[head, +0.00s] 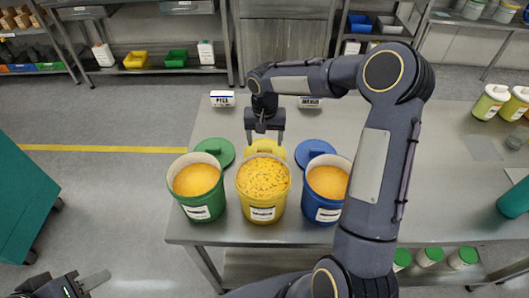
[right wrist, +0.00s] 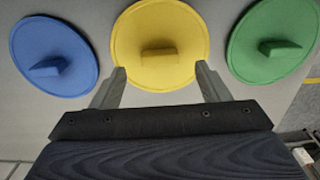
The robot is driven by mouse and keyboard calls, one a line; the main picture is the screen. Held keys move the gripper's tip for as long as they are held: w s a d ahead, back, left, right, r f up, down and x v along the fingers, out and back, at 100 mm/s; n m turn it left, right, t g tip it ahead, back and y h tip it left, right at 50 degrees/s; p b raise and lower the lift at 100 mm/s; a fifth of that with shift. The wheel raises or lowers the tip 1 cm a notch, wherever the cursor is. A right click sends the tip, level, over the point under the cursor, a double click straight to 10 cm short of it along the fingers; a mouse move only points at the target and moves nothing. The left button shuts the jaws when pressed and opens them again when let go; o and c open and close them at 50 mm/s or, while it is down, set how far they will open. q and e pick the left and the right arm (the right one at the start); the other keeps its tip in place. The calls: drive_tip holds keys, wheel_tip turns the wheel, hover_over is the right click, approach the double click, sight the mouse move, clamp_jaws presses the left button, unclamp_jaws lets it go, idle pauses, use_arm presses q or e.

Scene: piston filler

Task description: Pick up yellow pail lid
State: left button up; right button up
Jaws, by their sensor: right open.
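The yellow pail lid (head: 265,147) lies flat on the steel table behind the yellow pail (head: 262,201). In the right wrist view the yellow lid (right wrist: 160,32) shows a raised block handle at its centre. My right gripper (head: 265,139) is over the yellow lid, pointing down. Its open fingers (right wrist: 161,82) are spread to either side of the handle's line, with nothing between them. I cannot tell the exact height above the lid. My left gripper (head: 80,284) is at the lower left, away from the table, and only partly in view.
A green lid (head: 217,150) and a blue lid (head: 314,150) flank the yellow lid. A green pail (head: 200,208) and a blue pail (head: 323,212), both filled, stand beside the yellow pail. Two white label blocks (head: 222,98) stand behind. The table (head: 450,175) has clear room at right.

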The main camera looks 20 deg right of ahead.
sight(265, 149)
drive_tip(key=shift+f, duration=1.9)
drive_tip(key=c, duration=1.1)
